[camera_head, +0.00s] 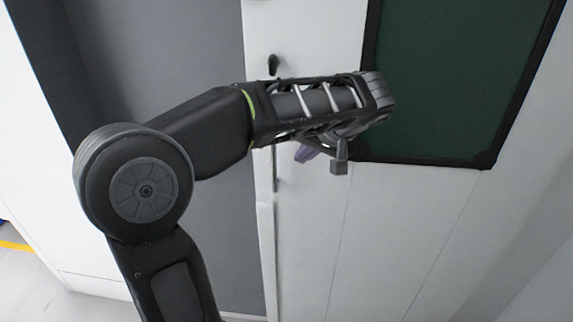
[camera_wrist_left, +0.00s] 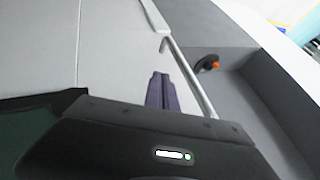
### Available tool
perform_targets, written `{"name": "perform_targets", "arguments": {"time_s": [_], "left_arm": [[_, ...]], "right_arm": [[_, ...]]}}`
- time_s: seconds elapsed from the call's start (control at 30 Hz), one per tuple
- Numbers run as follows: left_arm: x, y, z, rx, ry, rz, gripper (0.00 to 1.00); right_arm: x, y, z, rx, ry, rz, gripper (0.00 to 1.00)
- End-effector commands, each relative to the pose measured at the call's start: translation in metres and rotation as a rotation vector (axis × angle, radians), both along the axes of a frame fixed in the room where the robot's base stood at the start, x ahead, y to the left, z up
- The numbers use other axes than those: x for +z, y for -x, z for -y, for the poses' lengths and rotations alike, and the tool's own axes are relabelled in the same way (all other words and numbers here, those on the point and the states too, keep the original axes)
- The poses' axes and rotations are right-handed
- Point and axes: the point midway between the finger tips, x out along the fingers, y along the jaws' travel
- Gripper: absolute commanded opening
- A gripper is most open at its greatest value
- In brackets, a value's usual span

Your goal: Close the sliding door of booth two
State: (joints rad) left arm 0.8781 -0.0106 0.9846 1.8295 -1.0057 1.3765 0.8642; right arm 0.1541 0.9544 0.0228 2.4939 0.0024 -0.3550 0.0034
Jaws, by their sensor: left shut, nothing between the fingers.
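The white sliding door (camera_head: 400,230) fills the right of the head view, with a dark green framed panel (camera_head: 450,75) in it. Left of its edge, a tall grey opening (camera_head: 165,50) shows. A thin vertical handle bar (camera_head: 275,170) runs along the door's left edge, partly hidden by my arm; in the left wrist view the bar (camera_wrist_left: 191,77) is silver. My left gripper (camera_head: 305,153), with purple fingers, is shut and empty in front of the door. In the left wrist view its fingers (camera_wrist_left: 161,85) are together just beside the bar; I cannot tell whether they touch it. My right gripper is out of view.
A small black fitting (camera_head: 273,65) sits on the door edge above my arm. A black and orange fitting (camera_wrist_left: 209,63) is on the grey surface beyond the bar. White wall panels (camera_head: 45,170) stand at left, with yellow-marked floor (camera_head: 14,246) below.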

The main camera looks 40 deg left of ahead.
Motion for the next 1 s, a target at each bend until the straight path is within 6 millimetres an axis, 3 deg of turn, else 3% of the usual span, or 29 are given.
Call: {"name": "perform_targets", "arguments": {"time_s": [0.07,0.23,0.77,1.0], "left_arm": [[0.006,0.007,-0.014,0.006,-0.003,-0.002,0.00],[0.004,0.014,-0.031,0.003,-0.001,-0.002,0.00],[0.001,0.017,-0.037,-0.001,0.000,-0.001,0.00],[0.000,0.025,-0.054,0.004,-0.003,0.000,0.00]], "right_arm": [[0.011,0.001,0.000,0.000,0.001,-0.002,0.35],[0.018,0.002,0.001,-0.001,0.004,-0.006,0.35],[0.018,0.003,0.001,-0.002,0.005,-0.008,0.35],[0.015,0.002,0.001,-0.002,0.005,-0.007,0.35]]}}
